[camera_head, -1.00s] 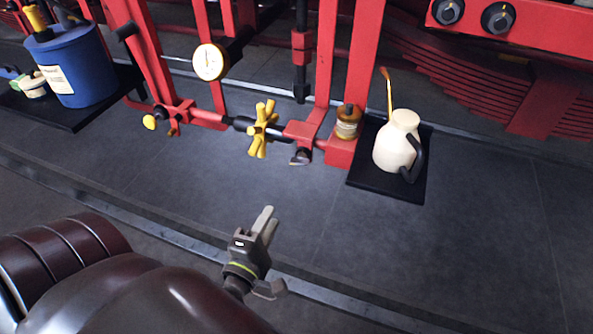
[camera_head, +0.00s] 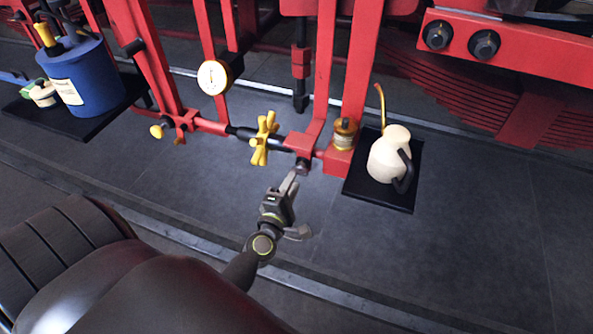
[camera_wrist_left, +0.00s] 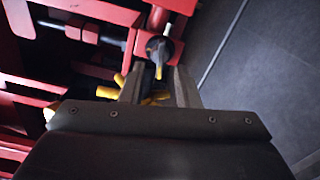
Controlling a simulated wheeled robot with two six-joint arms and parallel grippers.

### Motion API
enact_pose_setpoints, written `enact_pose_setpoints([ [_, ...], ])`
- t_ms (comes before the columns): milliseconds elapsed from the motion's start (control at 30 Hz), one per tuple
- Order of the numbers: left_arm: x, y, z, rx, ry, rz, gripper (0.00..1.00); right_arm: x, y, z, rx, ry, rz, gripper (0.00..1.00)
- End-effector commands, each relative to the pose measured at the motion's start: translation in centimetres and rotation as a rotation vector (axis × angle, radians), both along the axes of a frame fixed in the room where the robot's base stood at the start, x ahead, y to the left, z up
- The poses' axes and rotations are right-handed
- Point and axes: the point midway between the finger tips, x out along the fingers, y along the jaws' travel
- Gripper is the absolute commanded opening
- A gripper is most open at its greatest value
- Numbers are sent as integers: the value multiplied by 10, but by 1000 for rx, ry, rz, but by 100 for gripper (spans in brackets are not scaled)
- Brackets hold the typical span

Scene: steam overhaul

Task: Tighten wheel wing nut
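A yellow cross-shaped handwheel (camera_head: 263,138) sits on a dark rod between red uprights. A small dark fitting (camera_head: 302,165) lies right of it at the foot of a red bracket; I cannot tell which of them is the wheel wing nut. My left gripper (camera_head: 290,182) is just below the fitting. In the left wrist view its fingers (camera_wrist_left: 160,85) are apart with nothing gripped. Yellow handwheel arms (camera_wrist_left: 120,92) show behind and beside the left finger. My right gripper is not in view.
A cream jug (camera_head: 387,160) stands on a black mat (camera_head: 400,199) at right, beside an amber glass cup (camera_head: 344,134). A white gauge (camera_head: 213,77) and smaller yellow knobs (camera_head: 157,131) are left. A blue can (camera_head: 80,75) stands far left. The grey floor in front is clear.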

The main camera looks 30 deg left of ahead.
Motion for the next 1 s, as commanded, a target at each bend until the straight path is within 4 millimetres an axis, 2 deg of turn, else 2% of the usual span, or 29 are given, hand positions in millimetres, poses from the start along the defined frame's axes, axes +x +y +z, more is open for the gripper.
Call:
enact_pose_setpoints([
  [100,18,4,1,0,-1,-1,29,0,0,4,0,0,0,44],
  [233,30,7,1,1,0,-1,29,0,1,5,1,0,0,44],
  [633,37,9,0,-1,0,0,29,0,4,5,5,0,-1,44],
  [667,37,9,0,-1,0,0,28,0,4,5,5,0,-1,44],
  [867,36,9,0,-1,1,0,2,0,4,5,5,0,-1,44],
  [1000,36,9,0,2,1,0,0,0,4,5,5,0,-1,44],
])
